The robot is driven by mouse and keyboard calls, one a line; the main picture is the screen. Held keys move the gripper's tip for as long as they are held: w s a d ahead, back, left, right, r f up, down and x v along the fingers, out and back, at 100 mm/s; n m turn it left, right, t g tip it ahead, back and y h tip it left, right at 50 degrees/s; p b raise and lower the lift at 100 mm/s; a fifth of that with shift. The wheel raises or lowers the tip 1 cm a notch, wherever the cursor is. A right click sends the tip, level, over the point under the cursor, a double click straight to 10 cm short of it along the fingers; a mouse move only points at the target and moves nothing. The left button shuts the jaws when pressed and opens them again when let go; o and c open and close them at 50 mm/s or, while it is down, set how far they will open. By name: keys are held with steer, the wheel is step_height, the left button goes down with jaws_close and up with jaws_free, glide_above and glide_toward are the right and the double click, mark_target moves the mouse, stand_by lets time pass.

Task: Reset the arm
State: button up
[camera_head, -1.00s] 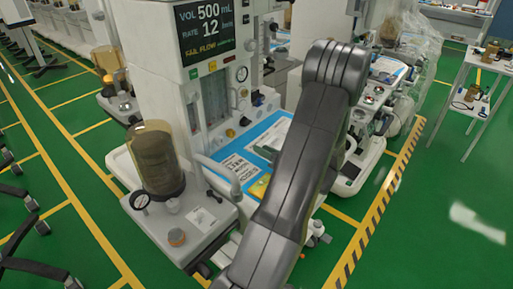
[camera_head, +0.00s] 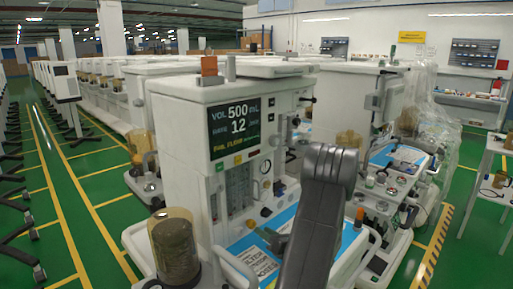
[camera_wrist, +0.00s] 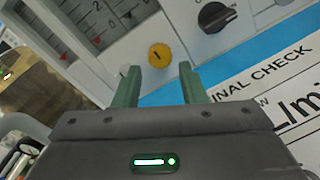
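My arm (camera_head: 318,215) reaches up from the bottom of the head view, in front of an anaesthesia cart (camera_head: 185,130) with a dark screen reading 500 mL and 12. The arm hides part of the cart's blue work surface (camera_head: 245,243). In the wrist view my gripper (camera_wrist: 158,82) shows two green fingers standing apart with nothing between them. Beyond the fingers are a yellow knob (camera_wrist: 159,55), a black knob (camera_wrist: 216,16) and a white card marked "FINAL CHECK" (camera_wrist: 275,85). I cannot tell how far the fingertips are from the panel.
A brown-filled canister (camera_head: 173,247) stands at the cart's left front. A second cart (camera_head: 385,150) is close on the right. A white side table (camera_head: 497,165) stands at the far right. Green floor with yellow lines is free on the left (camera_head: 75,215).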

mark_target(253, 225)
steer(key=x, duration=0.5)
steer(key=shift+p, duration=0.3)
steer(key=shift+s, duration=0.1)
steer(key=shift+d, duration=0.1)
steer(key=b+v, duration=0.2)
steer(key=v, duration=1.2)
steer(key=p+x, duration=0.2)
steer(key=x, duration=1.2)
steer(key=n+b, duration=0.1)
steer(key=n, duration=0.1)
steer(key=shift+f+n, duration=0.1)
steer(key=shift+n, duration=0.2)
steer(key=n, duration=0.6)
steer(key=shift+s+b, duration=0.1)
steer(key=shift+b, duration=0.3)
steer(key=b+v, duration=0.2)
steer(key=v, duration=1)
steer(key=shift+s+f, duration=0.1)
steer(key=shift+s, duration=0.05)
steer(key=shift+s+d, duration=0.3)
steer(key=shift+s, duration=0.1)
